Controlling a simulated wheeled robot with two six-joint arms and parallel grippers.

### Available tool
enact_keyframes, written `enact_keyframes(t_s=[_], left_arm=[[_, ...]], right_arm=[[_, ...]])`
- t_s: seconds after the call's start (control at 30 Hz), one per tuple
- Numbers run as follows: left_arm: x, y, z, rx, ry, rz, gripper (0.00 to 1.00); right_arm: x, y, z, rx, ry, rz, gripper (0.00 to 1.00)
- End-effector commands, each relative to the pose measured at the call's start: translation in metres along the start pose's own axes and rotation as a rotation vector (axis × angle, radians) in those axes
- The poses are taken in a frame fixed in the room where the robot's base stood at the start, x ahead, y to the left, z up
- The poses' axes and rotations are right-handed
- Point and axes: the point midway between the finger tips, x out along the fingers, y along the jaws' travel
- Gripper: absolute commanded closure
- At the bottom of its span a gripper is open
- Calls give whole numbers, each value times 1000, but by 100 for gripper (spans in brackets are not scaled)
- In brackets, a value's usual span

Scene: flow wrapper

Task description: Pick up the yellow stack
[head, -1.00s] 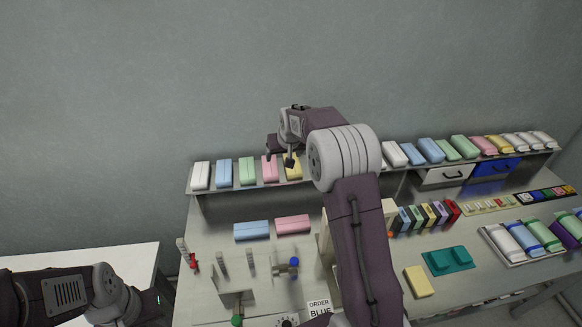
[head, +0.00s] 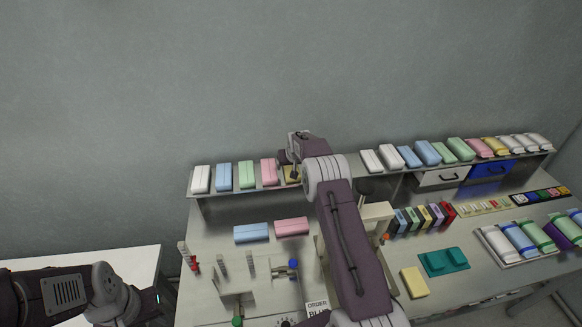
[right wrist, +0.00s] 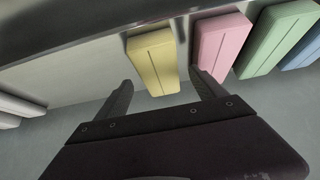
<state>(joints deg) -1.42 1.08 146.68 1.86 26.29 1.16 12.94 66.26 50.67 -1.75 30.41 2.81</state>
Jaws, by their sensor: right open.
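The yellow stack (right wrist: 154,62) lies on the raised back shelf, beside a pink stack (right wrist: 222,45). In the head view the yellow stack (head: 291,175) is mostly hidden behind my right gripper. My right gripper (right wrist: 160,88) is open and empty. Its two fingers point at the yellow stack, one to each side of its near end; the right finger is close to the gap between the yellow and pink stacks. I cannot tell whether either finger touches. My left arm is at the lower left in the head view, and its gripper (head: 158,298) shows only in part.
On the shelf (head: 230,188), white, blue, green and pink stacks stand left of the yellow one, and several more stand to the right. A blue (head: 251,233) and a pink stack (head: 291,227) lie on the table below. A yellow block (head: 414,283) lies near a teal holder (head: 444,262).

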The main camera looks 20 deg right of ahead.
Motion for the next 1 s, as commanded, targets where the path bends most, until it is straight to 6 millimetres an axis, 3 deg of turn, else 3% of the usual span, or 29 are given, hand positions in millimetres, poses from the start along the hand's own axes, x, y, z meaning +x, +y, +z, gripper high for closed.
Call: enact_keyframes(t_s=[0.2,0.43,0.67,1.0], left_arm=[[-5,0,0,0,0,0,64],[-4,0,0,0,0,0,64],[-4,0,0,0,0,0,64],[-1,0,0,0,0,0,64]], right_arm=[[19,0,0,1,0,0,20],[20,0,0,1,0,0,20],[20,0,0,1,0,0,84],[15,0,-4,1,2,0,84]])
